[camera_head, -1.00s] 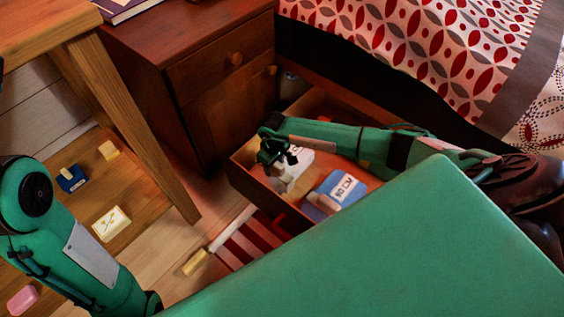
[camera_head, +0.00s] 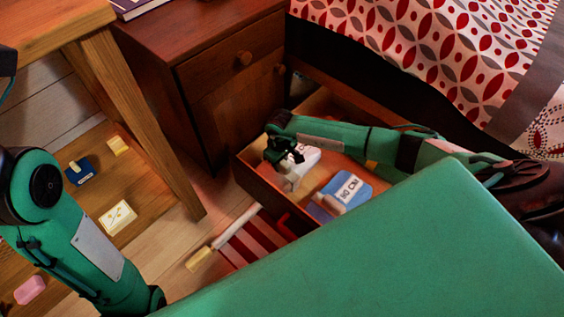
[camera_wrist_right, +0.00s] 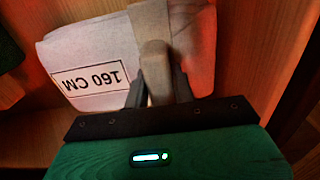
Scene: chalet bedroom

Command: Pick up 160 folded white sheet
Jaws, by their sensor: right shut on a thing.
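The folded white sheet (camera_wrist_right: 88,50) has a black-edged label reading "160 CM" and a beige band around it. It fills the upper part of the right wrist view, upside down there. My right gripper (camera_wrist_right: 158,70) is shut on the sheet at the band; the fingers partly hide it. In the head view the right gripper (camera_head: 283,165) is inside the open drawer, with the white sheet (camera_head: 301,166) beneath it. I cannot tell whether the sheet is clear of the drawer floor. My left arm shows at the left, but its gripper is out of view.
The wooden drawer (camera_head: 262,191) also holds a folded blue item (camera_head: 345,190) with a white label. A red striped item (camera_head: 250,243) lies in front of it. A nightstand (camera_head: 200,70) stands behind, a bed (camera_head: 430,60) at the right, a wooden table (camera_head: 50,28) at the left.

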